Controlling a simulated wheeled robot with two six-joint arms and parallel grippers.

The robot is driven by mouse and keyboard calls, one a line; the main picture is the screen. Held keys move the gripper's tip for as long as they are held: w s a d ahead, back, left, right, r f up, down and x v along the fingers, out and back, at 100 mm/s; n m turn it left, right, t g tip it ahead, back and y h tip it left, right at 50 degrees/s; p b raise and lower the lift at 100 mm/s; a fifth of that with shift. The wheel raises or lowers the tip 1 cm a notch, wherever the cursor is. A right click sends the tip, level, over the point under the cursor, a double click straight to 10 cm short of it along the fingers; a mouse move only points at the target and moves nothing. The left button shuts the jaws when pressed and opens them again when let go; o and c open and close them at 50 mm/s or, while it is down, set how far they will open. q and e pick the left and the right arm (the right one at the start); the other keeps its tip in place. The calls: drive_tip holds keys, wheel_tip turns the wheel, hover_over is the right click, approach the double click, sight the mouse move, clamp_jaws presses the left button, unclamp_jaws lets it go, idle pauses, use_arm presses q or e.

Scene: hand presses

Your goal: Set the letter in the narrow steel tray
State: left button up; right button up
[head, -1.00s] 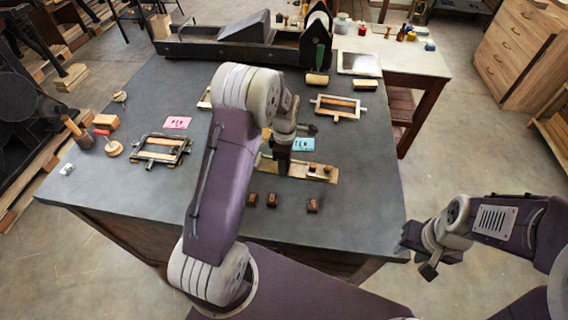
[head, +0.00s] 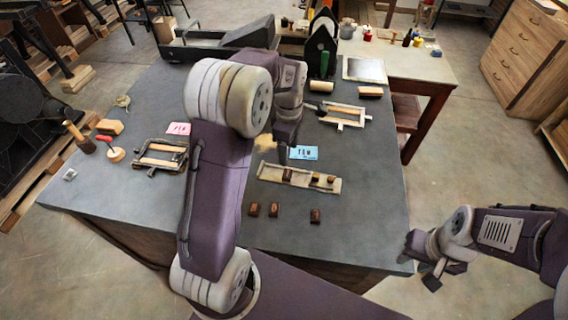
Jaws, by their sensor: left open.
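The narrow steel tray (head: 272,173) lies near the middle of the grey table. Three small brown letter blocks stand in it: one left of centre (head: 288,174) and two further right (head: 315,177). Three more letter blocks (head: 254,209) (head: 273,209) (head: 315,215) stand on the table in front of the tray. My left gripper (head: 287,143) is above and behind the tray, open and apart from the letters; its fingertips are partly hidden by my own arm. My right gripper (head: 441,272) hangs off the table's right edge; its jaw gap is unclear.
A pink card (head: 179,129) and a blue card (head: 303,153) lie on the table. Wooden-and-metal frames stand left (head: 163,155) and right (head: 341,117). A mallet (head: 79,137) is at the left edge. The front right tabletop is clear.

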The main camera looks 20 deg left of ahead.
use_arm(q)
drive_tip(key=s+d+f+m, duration=0.2)
drive_tip(key=s+m, duration=0.6)
drive_tip(key=m, duration=0.1)
drive_tip(key=s+d+f+m+t, duration=0.1)
drive_tip(key=s+d+f+m, duration=0.1)
drive_tip(key=s+m, duration=0.6)
drive_tip(key=shift+s+f+m, duration=0.2)
drive_tip(key=shift+s+m, duration=0.05)
drive_tip(key=shift+m, duration=0.45)
